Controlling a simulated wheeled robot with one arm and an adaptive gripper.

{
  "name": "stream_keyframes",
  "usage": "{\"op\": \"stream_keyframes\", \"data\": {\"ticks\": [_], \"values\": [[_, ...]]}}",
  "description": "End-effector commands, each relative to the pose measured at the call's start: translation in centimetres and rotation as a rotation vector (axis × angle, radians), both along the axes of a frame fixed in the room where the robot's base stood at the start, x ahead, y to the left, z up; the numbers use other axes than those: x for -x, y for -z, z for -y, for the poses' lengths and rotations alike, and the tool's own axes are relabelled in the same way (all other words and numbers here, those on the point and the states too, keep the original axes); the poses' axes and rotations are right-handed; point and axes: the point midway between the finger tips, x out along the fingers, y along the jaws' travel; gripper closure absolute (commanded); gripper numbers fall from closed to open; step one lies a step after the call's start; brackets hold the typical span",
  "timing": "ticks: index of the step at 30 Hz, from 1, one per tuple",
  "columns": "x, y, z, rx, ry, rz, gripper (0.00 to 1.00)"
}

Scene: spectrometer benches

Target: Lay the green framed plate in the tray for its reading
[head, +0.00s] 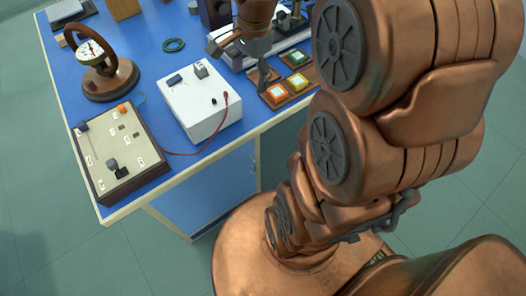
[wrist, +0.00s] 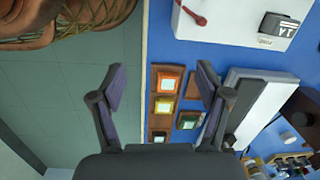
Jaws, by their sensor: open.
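My gripper (head: 241,61) is open and empty, pointing down above the bench; in the wrist view its two fingers (wrist: 162,84) spread on either side of the small framed plates. A green framed plate (head: 295,59) sits on a brown wooden holder; it also shows in the wrist view (wrist: 189,120), right of the main column and near the right finger. An orange framed plate (head: 277,92) and a yellow one (head: 299,82) sit beside it on wooden holders. I cannot tell for sure which part is the reading tray.
A long white-and-grey instrument (wrist: 245,105) with a dark part stands right of the plates in the wrist view. A white box (head: 202,103) with a red lead, a switch panel (head: 122,150) and a round dial gauge (head: 92,52) stand on the blue bench. Its front edge is close to the plates.

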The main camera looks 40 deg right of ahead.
Motion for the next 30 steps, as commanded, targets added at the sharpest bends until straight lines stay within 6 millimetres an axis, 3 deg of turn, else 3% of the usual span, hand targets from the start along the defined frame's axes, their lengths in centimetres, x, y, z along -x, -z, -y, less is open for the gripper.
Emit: {"op": "stream_keyframes", "data": {"ticks": [1,6,10,15,21,30], "values": [[1.5,-0.1,-1.8,0.007,-0.132,-0.007,0.24],[7.1,0.1,-6.1,0.022,-0.603,-0.035,0.24],[11.5,0.6,-8.2,0.017,-0.948,-0.059,0.24],[15.8,1.3,-9.5,0.003,-1.286,-0.080,0.24],[17.9,1.7,-9.8,-0.009,-1.451,-0.093,0.24],[18.0,1.7,-9.8,-0.011,-1.460,-0.094,0.24]]}}
